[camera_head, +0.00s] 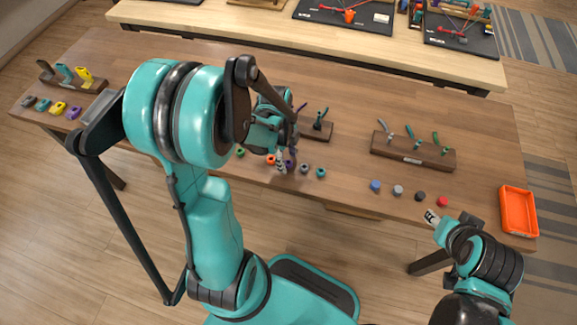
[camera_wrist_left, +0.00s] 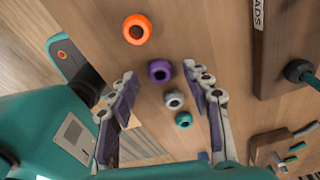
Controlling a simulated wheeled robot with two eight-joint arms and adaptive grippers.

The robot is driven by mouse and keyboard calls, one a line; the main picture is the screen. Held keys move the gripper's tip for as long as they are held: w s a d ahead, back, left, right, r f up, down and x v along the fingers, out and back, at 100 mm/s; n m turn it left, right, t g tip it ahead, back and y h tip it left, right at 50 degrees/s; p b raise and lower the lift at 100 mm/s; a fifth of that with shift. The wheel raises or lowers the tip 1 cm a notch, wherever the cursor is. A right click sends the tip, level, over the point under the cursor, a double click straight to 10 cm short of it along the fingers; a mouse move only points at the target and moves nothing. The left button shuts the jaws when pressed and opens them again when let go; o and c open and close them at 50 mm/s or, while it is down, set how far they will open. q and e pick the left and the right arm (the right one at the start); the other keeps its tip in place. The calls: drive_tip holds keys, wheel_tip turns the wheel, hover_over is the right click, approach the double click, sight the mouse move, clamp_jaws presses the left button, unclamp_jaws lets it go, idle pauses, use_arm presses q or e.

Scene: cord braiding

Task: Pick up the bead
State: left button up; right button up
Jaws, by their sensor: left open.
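A row of beads lies on the wooden table: green (camera_head: 240,152), orange (camera_head: 270,160), purple (camera_head: 291,165), grey (camera_head: 305,168) and teal (camera_head: 321,172). My left gripper (camera_head: 283,163) is over this row beside the purple bead. In the left wrist view its jaws (camera_wrist_left: 158,78) are open and empty, with the purple bead (camera_wrist_left: 160,71) seen between the fingertips. The grey bead (camera_wrist_left: 174,99) and teal bead (camera_wrist_left: 183,119) also show between the fingers; the orange bead (camera_wrist_left: 137,30) is beyond them. My right gripper (camera_head: 432,217) is at the table's front edge, right of the row.
Another row has blue (camera_head: 375,186), grey (camera_head: 397,190), black (camera_head: 420,196) and red (camera_head: 442,202) beads. An orange tray (camera_head: 519,224) is at the right end. Wooden racks (camera_head: 412,153) with tools stand behind the beads. My left arm hides part of the table.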

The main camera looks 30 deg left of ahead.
use_arm(q)
drive_tip(key=shift+f, duration=0.45)
drive_tip(key=shift+r, duration=0.1)
drive_tip(key=c, duration=0.8)
drive_tip(key=shift+o, duration=0.2)
wheel_tip(320, 180, up, 4)
drive_tip(key=p, duration=0.2)
drive_tip(key=shift+r+p, duration=0.2)
drive_tip(key=shift+p, duration=0.1)
drive_tip(key=s+d+r+p, duration=0.3)
drive_tip(key=d+r, duration=0.3)
drive_tip(key=d, duration=0.5)
drive_tip(key=shift+s+d+r+p, duration=0.2)
drive_tip(key=shift+r+p, duration=0.1)
drive_tip(key=shift+p, duration=0.1)
